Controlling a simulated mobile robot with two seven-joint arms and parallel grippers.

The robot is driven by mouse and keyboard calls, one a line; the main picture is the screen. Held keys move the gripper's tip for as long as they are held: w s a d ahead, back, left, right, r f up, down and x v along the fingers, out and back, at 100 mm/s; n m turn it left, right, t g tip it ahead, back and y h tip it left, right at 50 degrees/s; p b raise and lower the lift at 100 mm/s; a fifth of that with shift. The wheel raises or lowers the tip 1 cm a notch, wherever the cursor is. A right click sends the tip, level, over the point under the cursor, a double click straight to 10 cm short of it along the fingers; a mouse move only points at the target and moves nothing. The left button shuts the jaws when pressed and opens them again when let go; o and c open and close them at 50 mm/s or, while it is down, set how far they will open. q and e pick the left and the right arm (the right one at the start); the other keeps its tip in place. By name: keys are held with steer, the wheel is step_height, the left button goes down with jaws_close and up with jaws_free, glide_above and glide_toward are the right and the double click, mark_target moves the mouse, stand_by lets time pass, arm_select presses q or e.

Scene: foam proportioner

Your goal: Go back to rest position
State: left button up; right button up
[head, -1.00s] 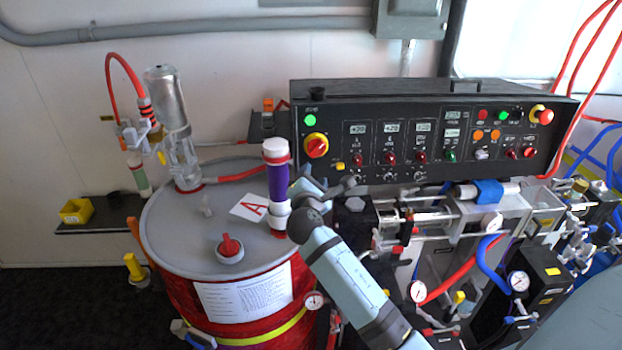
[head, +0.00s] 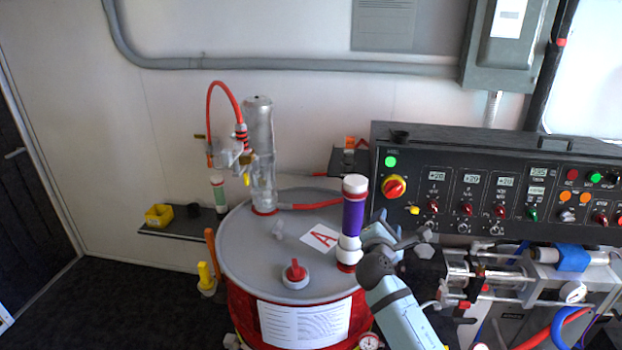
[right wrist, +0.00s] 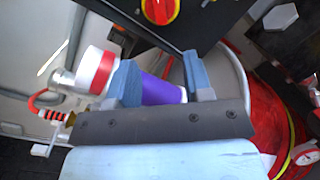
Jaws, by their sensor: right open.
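My right gripper (head: 380,232) is beside the purple cylinder (head: 354,215) with white and red ends, which stands upright on the red drum's grey lid (head: 245,240). In the right wrist view its two blue fingers (right wrist: 160,68) are apart. The purple cylinder (right wrist: 163,90) shows between and behind them; I cannot tell whether a finger touches it. My right forearm (head: 402,315) reaches up from the lower middle of the head view. My left gripper is not in view.
The black control panel (head: 505,185) and the metal pump assembly (head: 485,275) are close right of my gripper. A clear cylinder (head: 260,155) with a red hose stands on the lid, near a red-handled cap (head: 295,272). A shelf with a yellow bin (head: 158,215) is at left. Floor at lower left is clear.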

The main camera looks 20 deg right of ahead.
steer(key=s+a+f+m+y, duration=0.2)
steer(key=s+a+f+y, duration=0.25)
steer(key=f, duration=0.45)
steer(key=s+a+f+m+y, duration=0.35)
steer(key=s+a+f, duration=0.2)
steer(key=f, duration=0.35)
steer(key=s+a+f+m+g+y, duration=0.1)
steer(key=s+a+f+m+y, duration=0.2)
steer(key=s, duration=0.7)
steer(key=s+a+f+m+g+y, duration=0.1)
steer(key=s+a+f+m+y, duration=0.2)
steer(key=s, duration=0.7)
steer(key=a+f+m, duration=0.2)
steer(key=a+m, duration=0.2)
steer(key=shift+a+f+g+y, duration=0.3)
steer(key=shift+f+y, duration=0.05)
steer(key=shift+y, duration=0.05)
